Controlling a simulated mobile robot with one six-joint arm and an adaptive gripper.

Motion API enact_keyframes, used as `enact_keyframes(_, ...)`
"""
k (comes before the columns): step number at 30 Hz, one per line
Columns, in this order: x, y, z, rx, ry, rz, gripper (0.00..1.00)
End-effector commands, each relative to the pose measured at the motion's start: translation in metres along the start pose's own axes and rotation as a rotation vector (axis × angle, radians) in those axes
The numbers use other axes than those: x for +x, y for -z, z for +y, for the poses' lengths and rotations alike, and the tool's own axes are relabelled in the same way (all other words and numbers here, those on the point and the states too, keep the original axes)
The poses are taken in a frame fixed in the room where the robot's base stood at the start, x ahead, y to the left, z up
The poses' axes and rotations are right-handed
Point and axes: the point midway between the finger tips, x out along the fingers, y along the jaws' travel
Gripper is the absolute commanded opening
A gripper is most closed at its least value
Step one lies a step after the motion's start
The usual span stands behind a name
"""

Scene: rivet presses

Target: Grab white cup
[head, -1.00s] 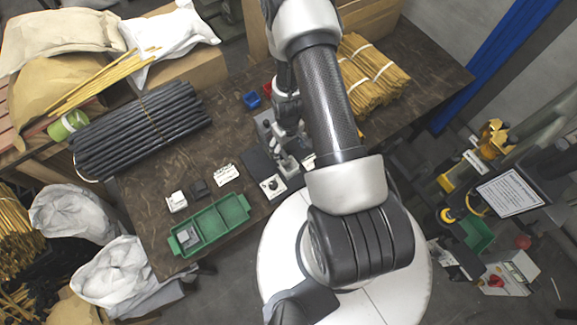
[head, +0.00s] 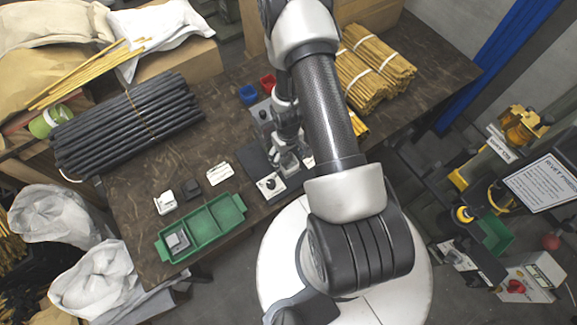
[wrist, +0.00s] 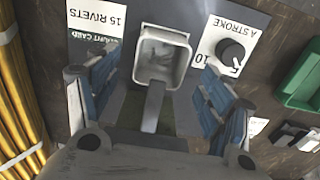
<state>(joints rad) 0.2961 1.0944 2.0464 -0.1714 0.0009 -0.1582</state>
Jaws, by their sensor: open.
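The white cup (wrist: 162,58) is a small square, open-topped bin with grey inner walls in the wrist view. It sits on a dark grey plate between a "15 RIVETS" card and a card with a black knob. My gripper (wrist: 157,95) is open, with one blue-padded finger on each side of the picture, below and to either side of the cup. A grey bar lies between the fingers and meets the cup's near edge. Neither finger visibly touches the cup. In the head view my wrist and arm cover much of that spot.
A green divided tray (head: 203,227) lies left of the plate, with small white and black blocks near it. Blue (head: 248,94) and red (head: 267,81) cups stand behind. Yellow rod bundles (head: 375,65) and black rods (head: 125,125) flank the work area.

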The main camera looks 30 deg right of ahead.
Motion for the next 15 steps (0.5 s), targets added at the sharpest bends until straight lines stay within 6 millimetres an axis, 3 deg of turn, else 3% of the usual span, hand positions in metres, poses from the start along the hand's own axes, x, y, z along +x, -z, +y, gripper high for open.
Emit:
enact_keyframes(1, 0.010, -0.001, 0.000, 0.000, 0.000, 0.001, 0.73)
enact_keyframes(9, 0.037, -0.005, 0.000, -0.001, 0.000, 0.000, 0.73)
enact_keyframes(15, 0.039, -0.005, 0.000, -0.001, 0.000, 0.000, 0.73)
